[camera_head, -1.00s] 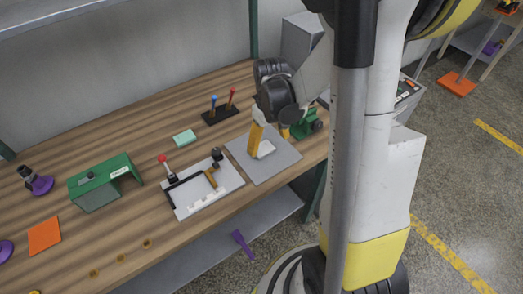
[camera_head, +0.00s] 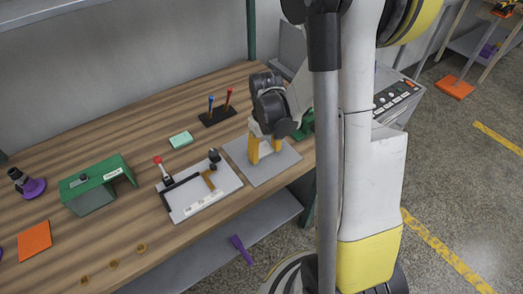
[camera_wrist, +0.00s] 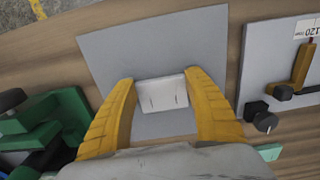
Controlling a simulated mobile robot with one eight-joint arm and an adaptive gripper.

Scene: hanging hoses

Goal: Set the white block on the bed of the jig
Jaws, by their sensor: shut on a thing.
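My gripper (camera_head: 264,155) points down over the grey mat. In the wrist view its two yellow fingers (camera_wrist: 160,78) are shut on the white block (camera_wrist: 162,93), one on each side. The block is low over the mat; I cannot tell whether it still touches it. In the head view the block is hard to make out behind the fingers. The jig (camera_head: 184,208) is a pale plate left of the mat, with black rails, a brown bar, a red-knobbed post and a black knob. Part of it shows at the right of the wrist view (camera_wrist: 262,70).
The grey mat (camera_head: 287,160) lies on the wooden bench (camera_head: 150,120). A green device (camera_wrist: 60,120) is close by my gripper. A black stand with upright tools (camera_head: 217,115), a teal block (camera_head: 181,139) and a green housing (camera_head: 97,184) stand farther left.

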